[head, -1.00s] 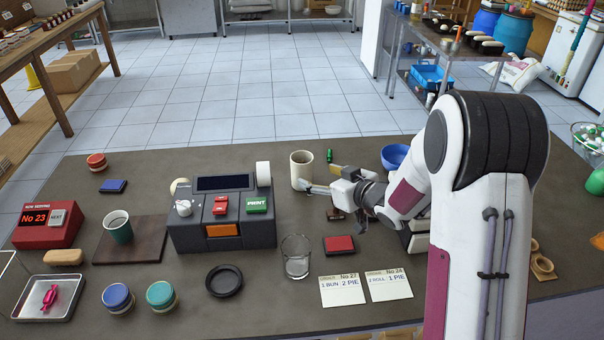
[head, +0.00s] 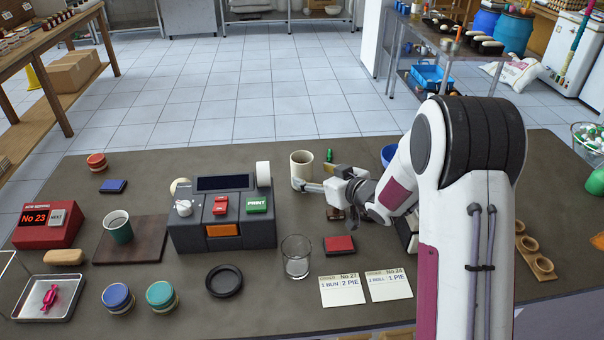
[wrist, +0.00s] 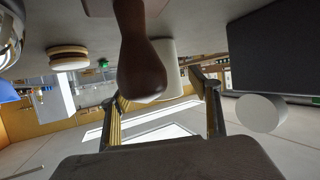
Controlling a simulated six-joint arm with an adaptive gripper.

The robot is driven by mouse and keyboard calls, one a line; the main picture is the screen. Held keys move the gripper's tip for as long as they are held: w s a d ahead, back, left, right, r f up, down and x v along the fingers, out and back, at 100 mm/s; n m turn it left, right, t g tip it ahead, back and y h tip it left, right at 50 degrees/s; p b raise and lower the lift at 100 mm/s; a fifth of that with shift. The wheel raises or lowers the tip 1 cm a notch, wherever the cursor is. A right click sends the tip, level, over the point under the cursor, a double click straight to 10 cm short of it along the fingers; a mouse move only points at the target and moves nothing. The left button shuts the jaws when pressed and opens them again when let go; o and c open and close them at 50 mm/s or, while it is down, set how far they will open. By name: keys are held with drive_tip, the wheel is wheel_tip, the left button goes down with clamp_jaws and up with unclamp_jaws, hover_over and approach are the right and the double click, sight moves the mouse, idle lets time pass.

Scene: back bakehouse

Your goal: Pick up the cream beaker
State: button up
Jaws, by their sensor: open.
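The cream beaker (head: 301,163) stands upright on the dark counter, right of the grey order printer, in the head view. In the wrist view, which looks upside down, the beaker (wrist: 172,72) shows between and beyond my two fingers, partly hidden by a dark brown rounded handle. My gripper (head: 300,186) is open, low over the counter, its fingertips at the beaker's near lower side. In the wrist view my gripper (wrist: 160,95) shows its fingers spread with nothing held. I cannot tell whether a finger touches the beaker.
The grey printer (head: 222,212) with its white paper roll (head: 263,175) stands close on the left. A small brown stamp (head: 335,214), a red pad (head: 339,245) and a clear glass (head: 296,258) lie nearer. A green marker (head: 329,155) and blue bowl (head: 390,155) are right of the beaker.

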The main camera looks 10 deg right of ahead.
sight(308, 174)
drive_tip(key=shift+x, duration=2.6)
drive_tip(key=shift+s+a, duration=0.1)
drive_tip(key=shift+a, duration=0.1)
drive_tip(key=c, duration=1.3)
